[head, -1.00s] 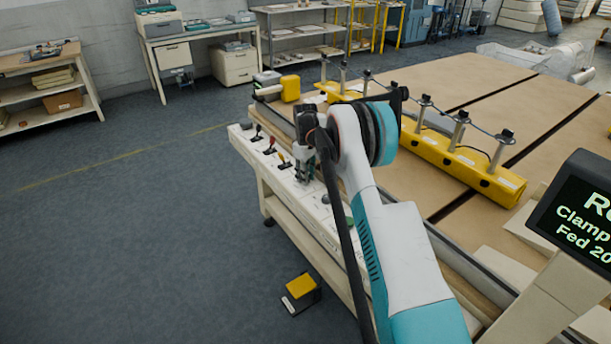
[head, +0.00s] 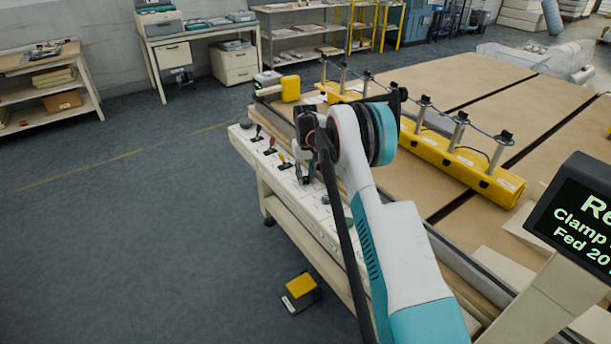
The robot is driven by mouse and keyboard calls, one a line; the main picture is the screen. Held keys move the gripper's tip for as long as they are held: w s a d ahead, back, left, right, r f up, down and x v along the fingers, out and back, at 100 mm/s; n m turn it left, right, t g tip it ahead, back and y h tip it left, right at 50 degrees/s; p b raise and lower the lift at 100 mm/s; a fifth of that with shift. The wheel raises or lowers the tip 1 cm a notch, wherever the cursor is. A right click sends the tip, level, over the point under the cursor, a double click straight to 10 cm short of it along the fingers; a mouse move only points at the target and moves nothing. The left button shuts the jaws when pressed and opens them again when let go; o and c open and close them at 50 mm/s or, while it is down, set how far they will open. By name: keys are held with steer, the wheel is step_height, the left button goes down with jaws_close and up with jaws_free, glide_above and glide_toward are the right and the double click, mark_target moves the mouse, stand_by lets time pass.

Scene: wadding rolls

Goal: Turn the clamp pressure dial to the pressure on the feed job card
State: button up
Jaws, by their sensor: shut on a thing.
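My gripper (head: 304,178) points down at the pale control panel (head: 318,218) along the table's near-left edge. Its fingers are shut on what appears to be the clamp pressure dial, which they and my wrist hide. No dial marks can be read. A dark display (head: 580,220) at the right edge is cut off; it shows "Re", "Clamp" and "Fed 20", with no clamp value in view. I cannot make out the feed job card.
Small levers (head: 270,147) stand on the panel just left of my gripper, and a dark round knob (head: 325,200) lies to its right. A yellow clamp bar (head: 460,165) crosses the brown table (head: 450,85). A yellow pedal (head: 300,286) is on the otherwise open floor.

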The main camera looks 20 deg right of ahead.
mark_target(305, 178)
steer(key=shift+m, duration=0.9)
steer(key=o, duration=1.1)
step_height(305, 178, up, 12)
